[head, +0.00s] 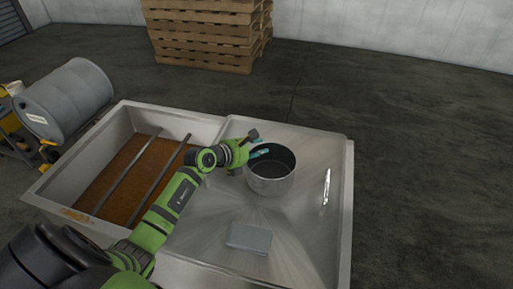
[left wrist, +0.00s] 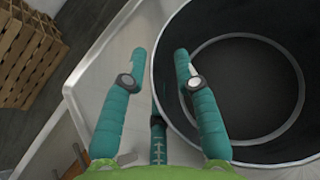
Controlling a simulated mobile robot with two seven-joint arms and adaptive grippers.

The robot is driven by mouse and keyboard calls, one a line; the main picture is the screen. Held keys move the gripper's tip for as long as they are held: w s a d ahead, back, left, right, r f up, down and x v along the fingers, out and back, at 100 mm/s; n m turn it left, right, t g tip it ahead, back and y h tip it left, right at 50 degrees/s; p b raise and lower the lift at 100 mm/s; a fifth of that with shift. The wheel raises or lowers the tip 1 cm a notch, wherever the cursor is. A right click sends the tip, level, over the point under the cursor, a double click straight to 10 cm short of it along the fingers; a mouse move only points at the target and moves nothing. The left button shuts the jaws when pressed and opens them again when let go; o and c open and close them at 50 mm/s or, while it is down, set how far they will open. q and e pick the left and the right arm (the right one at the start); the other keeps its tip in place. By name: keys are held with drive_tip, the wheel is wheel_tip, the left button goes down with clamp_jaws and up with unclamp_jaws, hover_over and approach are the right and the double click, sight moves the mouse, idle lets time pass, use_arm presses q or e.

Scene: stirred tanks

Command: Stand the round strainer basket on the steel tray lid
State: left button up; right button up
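The round strainer basket (head: 270,184) is a dark grey, pot-like vessel with an open top. It stands upright on the pale steel surface, which I take to be the tray lid (head: 300,222), covering the right half of the tank unit. My left gripper (head: 260,149) is at the basket's upper left rim. In the left wrist view my left gripper (left wrist: 160,52) has its two teal fingers apart, with the basket's rim (left wrist: 152,85) passing between them. One finger is over the inside of the basket, the other outside. My right gripper is not in view.
A small grey block (head: 249,238) lies on the steel in front of the basket. A bright handle-like strip (head: 326,188) is to the right. The left tank (head: 105,150) is open, with two bars across.

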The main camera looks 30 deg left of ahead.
use_arm(q)
drive_tip(key=shift+r, duration=0.2)
drive_tip(key=shift+s+a, duration=0.1)
drive_tip(key=shift+s, duration=0.25)
drive_tip(key=v, duration=1.1)
drive_tip(key=shift+r, duration=0.2)
drive_tip(key=shift+s, duration=0.1)
